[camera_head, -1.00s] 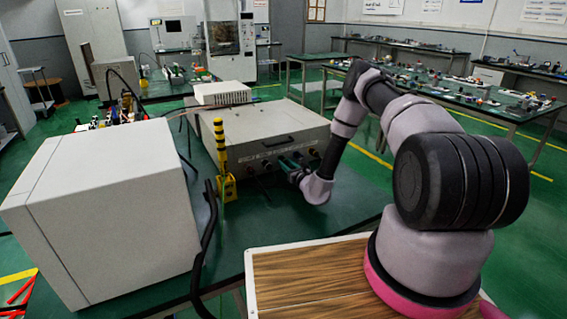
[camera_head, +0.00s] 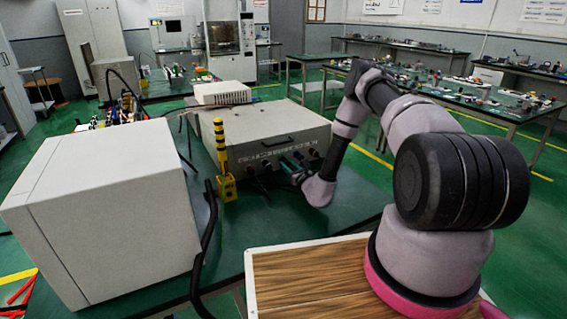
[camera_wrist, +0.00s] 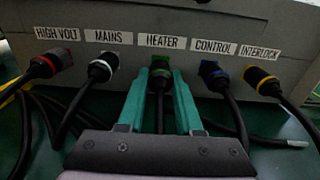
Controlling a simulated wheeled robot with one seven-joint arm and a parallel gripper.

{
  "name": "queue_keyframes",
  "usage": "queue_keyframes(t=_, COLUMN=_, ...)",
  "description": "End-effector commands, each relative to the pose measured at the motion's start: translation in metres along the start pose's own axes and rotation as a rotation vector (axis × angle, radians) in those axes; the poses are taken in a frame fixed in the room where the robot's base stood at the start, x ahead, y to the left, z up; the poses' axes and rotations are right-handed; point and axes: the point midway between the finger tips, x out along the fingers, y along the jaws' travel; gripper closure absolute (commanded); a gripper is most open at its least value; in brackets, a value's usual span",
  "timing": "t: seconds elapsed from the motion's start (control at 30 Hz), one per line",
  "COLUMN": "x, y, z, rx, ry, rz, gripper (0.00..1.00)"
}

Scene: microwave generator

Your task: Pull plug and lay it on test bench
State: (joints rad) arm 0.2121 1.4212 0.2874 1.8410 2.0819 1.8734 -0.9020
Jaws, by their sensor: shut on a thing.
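The grey generator box (camera_head: 262,135) stands on the green test bench (camera_head: 265,222). In the wrist view its front panel carries a row of labelled plugs. My gripper (camera_wrist: 160,80) has green fingers, shut on the black plug with a green ring (camera_wrist: 160,64) under the HEATER label (camera_wrist: 162,41). The plug is at the panel, its cable running down between the fingers; whether it is fully seated cannot be told. My gripper also shows in the head view (camera_head: 291,167), small against the panel.
Beside it are the white-ringed MAINS plug (camera_wrist: 102,67) and blue-ringed CONTROL plug (camera_wrist: 210,70), close to the fingers. Red HIGH VOLT (camera_wrist: 48,65) and yellow INTERLOCK (camera_wrist: 258,77) plugs sit further out. A yellow post (camera_head: 223,165) and a white cabinet (camera_head: 110,205) stand left.

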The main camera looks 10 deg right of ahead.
Motion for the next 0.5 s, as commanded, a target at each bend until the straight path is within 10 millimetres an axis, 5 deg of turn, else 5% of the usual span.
queue_keyframes(t=0.5, x=-0.021, y=0.000, z=0.000, rx=0.000, ry=0.000, rz=0.000, gripper=1.00)
